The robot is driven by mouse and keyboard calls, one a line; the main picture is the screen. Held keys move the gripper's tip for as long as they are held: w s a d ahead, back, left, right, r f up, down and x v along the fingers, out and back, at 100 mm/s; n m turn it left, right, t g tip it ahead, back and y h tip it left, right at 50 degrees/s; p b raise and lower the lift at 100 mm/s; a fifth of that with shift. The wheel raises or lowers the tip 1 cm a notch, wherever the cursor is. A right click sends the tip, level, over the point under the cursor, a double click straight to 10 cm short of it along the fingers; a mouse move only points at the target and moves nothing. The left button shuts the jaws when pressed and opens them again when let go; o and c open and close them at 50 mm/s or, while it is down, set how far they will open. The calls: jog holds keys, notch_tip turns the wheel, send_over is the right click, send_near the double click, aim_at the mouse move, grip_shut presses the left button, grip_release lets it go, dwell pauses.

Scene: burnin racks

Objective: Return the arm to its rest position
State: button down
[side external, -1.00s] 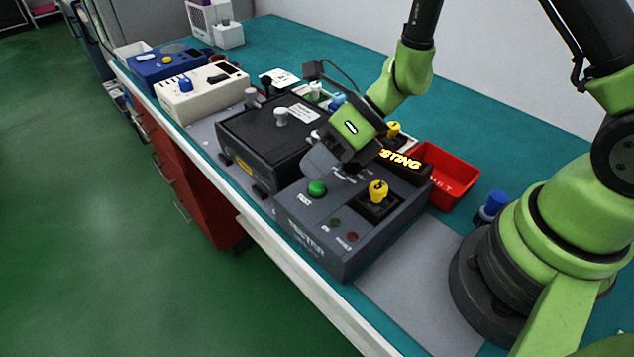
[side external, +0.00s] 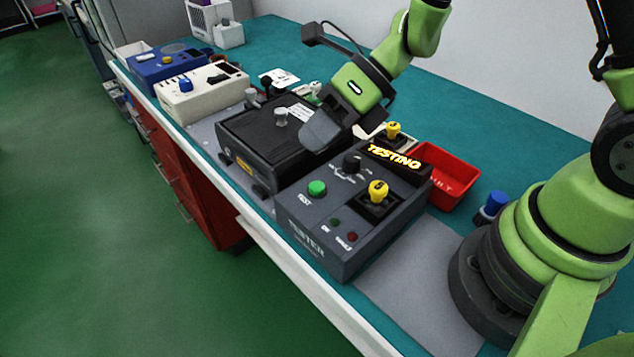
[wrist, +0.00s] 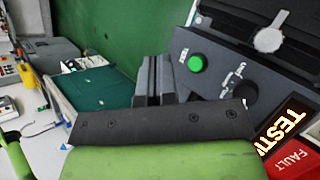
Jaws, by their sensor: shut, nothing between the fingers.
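My gripper (side external: 318,136) is shut and empty. In the side view it hangs tilted in the air above the right part of the black lidded box (side external: 258,137), behind the tester. The dark grey tester (side external: 312,231) has a green button (side external: 317,188), a black knob (side external: 352,163), a yellow-topped part in a socket (side external: 378,192) and a lit "TESTING" display (side external: 395,157). In the wrist view my gripper's fingers (wrist: 158,75) point towards the bench and floor, and the green button (wrist: 197,63) and display (wrist: 283,125) show at right.
A red bin (side external: 453,179) stands right of the tester. Another yellow-topped part (side external: 393,130) stands behind the display. A blue-capped item (side external: 492,205) is near my base. A cream box (side external: 203,96) and a blue box (side external: 166,68) stand at the far left.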

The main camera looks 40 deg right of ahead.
dwell(0.5)
jog(key=s+d+r+n+t+h, duration=0.1)
jog(key=s+d+r+n+h, duration=0.2)
jog(key=s+r+n, duration=0.4)
jog(key=s+d+r+n+t+h, duration=0.2)
jog(key=s+d+r+n, duration=0.3)
jog(key=n, duration=1.5)
notch_tip(320, 180, up, 4)
jog(key=s+h, duration=0.1)
jog(key=s, duration=0.2)
jog(key=shift+r+n, duration=0.15)
jog(key=shift+n, duration=0.25)
